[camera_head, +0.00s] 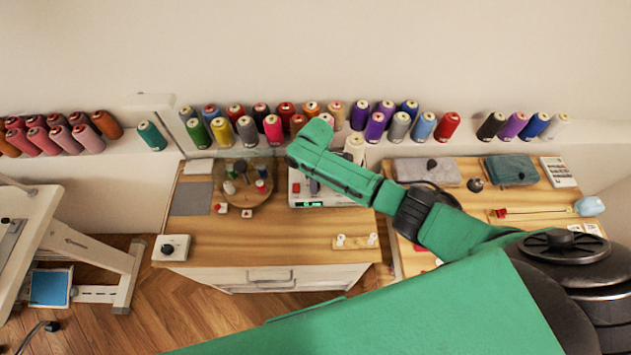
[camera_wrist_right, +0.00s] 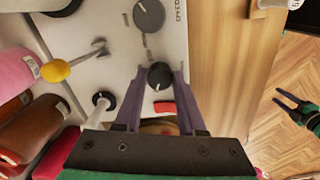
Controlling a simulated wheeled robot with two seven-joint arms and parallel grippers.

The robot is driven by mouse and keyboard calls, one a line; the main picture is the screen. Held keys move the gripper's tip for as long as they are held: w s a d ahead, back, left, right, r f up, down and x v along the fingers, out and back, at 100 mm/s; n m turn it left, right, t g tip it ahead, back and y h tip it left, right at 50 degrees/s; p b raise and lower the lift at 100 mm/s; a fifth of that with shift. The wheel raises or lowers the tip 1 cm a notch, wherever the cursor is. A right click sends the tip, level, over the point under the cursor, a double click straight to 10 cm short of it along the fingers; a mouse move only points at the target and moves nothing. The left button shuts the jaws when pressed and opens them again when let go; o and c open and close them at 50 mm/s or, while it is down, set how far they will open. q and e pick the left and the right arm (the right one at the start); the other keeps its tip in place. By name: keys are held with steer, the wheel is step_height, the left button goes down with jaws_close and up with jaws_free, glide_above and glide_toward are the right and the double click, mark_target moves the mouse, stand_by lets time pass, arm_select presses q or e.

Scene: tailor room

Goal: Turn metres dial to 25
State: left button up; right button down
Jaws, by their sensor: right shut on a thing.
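A white machine (camera_head: 340,199) with a green lit display (camera_head: 310,204) and a red button (camera_head: 296,187) stands at the back of the wooden table. In the right wrist view its panel (camera_wrist_right: 110,60) carries a black dial (camera_wrist_right: 160,75) with a pale pointer mark, just above a red button (camera_wrist_right: 165,107). My right gripper (camera_wrist_right: 155,78) is shut on this dial, one finger on each side. No scale number is readable. My left gripper (camera_wrist_right: 287,103) shows open and empty over the floor at the wrist view's right edge.
Thread cones (camera_head: 274,129) line the shelf behind. A white box with a black knob (camera_head: 174,248) sits at the table's front left.

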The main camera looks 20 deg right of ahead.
steer(key=shift+w+r+n, duration=0.15)
steer(key=shift+n, duration=0.15)
steer(key=c, duration=0.6)
jaws_free()
steer(key=shift+o, duration=0.5)
step_height(320, 180, up, 14)
steer(key=b, duration=0.2)
steer(key=shift+r, duration=0.25)
steer(key=shift+f, duration=0.1)
